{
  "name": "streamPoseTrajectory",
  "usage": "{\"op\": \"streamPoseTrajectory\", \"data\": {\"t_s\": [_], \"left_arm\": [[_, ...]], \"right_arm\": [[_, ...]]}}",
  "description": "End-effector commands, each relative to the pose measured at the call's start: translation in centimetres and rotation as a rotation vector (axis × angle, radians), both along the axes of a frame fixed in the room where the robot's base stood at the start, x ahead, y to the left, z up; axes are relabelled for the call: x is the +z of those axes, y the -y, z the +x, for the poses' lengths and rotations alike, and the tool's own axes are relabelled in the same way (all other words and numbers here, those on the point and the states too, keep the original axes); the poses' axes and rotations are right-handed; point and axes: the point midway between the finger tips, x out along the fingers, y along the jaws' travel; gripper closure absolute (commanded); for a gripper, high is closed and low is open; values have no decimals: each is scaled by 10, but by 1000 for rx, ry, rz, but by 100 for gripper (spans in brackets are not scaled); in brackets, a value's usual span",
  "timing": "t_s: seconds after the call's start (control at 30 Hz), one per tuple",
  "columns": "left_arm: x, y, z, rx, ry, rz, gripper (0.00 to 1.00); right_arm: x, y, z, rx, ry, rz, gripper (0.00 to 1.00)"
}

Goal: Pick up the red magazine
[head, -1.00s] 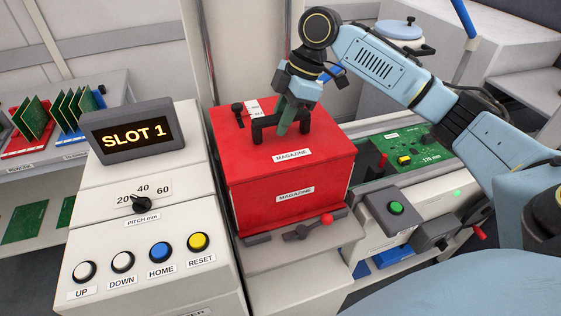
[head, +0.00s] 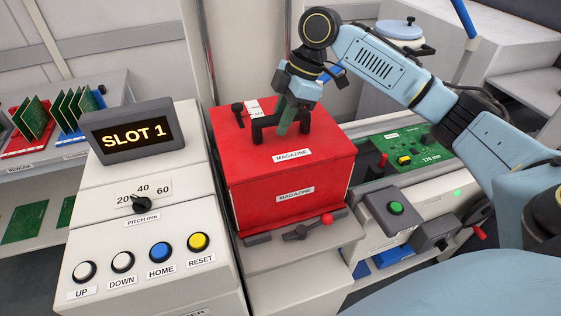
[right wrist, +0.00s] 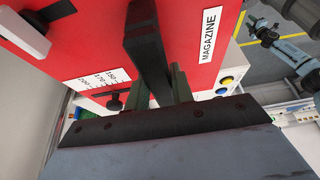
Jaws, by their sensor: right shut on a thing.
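The red magazine (head: 290,185) is a box with white "MAGAZINE" labels, standing upright on a grey platform (head: 285,250) in the middle of the head view. A black bar handle (head: 262,131) rises from its top. My right gripper (head: 285,125) comes down from above and is shut on this handle. In the right wrist view the handle (right wrist: 147,50) runs up from between the green fingers, over the red top (right wrist: 95,50). The fingertips are partly hidden there. My left gripper does not show.
A control console (head: 140,215) with a "SLOT 1" display (head: 133,130) and several buttons stands close left of the magazine. A green board (head: 405,150) lies on the conveyor at right. A lever with a red knob (head: 327,219) sits at the platform's front. Board racks (head: 75,115) stand far left.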

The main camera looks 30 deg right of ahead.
Motion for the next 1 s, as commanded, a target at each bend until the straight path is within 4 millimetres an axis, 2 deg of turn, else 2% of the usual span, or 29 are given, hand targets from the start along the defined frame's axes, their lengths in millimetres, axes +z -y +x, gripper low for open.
{"op": "streamPoseTrajectory", "data": {"t_s": [0.03, 0.37, 0.8, 1.0], "left_arm": [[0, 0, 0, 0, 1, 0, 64], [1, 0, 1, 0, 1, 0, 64], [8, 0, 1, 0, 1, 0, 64], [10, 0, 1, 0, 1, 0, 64]], "right_arm": [[6, 0, 2, 0, 14, 6, 100], [12, 0, 2, 0, 14, 7, 100], [78, 0, 2, -1, 18, 7, 100], [98, -1, 2, 0, 15, 8, 100]]}}
